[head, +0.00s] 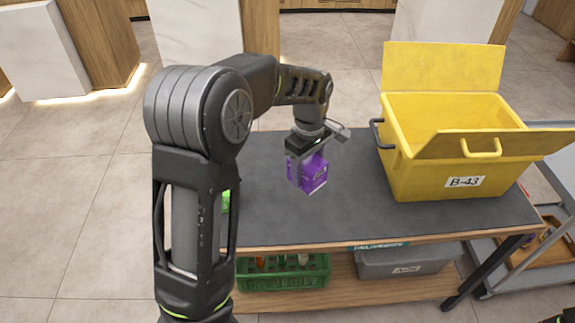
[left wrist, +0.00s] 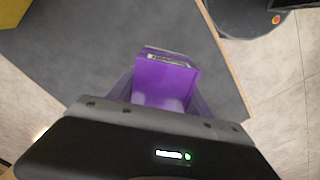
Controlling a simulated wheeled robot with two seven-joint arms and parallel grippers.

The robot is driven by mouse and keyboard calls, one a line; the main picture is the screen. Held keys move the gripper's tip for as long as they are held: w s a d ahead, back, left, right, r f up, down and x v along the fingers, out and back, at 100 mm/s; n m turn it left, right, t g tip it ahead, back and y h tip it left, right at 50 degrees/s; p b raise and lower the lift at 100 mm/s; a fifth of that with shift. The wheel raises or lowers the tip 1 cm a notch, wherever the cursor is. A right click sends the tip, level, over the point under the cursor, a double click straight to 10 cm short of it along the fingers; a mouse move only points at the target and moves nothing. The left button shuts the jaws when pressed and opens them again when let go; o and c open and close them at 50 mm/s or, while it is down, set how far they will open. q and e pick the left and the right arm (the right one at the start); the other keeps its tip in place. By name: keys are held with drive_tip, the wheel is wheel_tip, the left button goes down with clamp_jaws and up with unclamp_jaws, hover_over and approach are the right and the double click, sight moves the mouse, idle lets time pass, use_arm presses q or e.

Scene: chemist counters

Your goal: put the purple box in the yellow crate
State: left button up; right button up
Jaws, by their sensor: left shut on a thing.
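The purple box (head: 313,174) is held in my left gripper (head: 306,165), over the middle of the dark table top. My left gripper is shut on it, and the box hangs below the jaws. In the left wrist view the purple box (left wrist: 166,80) shows between the fingers, which partly cover its sides. The yellow crate (head: 440,165) stands on the right part of the table, to the right of the box and apart from it. Its flaps are open, and it carries a label reading B-43. The crate's floor is mostly hidden. My right gripper is not seen.
The grey table top (head: 385,222) is clear between the box and the crate. A bright green thing (head: 226,201) shows partly behind my left arm. A green crate (head: 283,272) and a grey bin (head: 405,262) sit on the lower shelf. A grey cart (head: 560,170) stands at right.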

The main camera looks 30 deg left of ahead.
use_arm(q)
drive_tip(key=w+d+m, duration=0.1)
drive_tip(key=d+m, duration=0.9)
drive_tip(key=m, duration=0.5)
drive_tip(key=shift+w+d+m, duration=0.25)
drive_tip(key=shift+w+m, duration=0.05)
drive_tip(key=shift+w, duration=0.1)
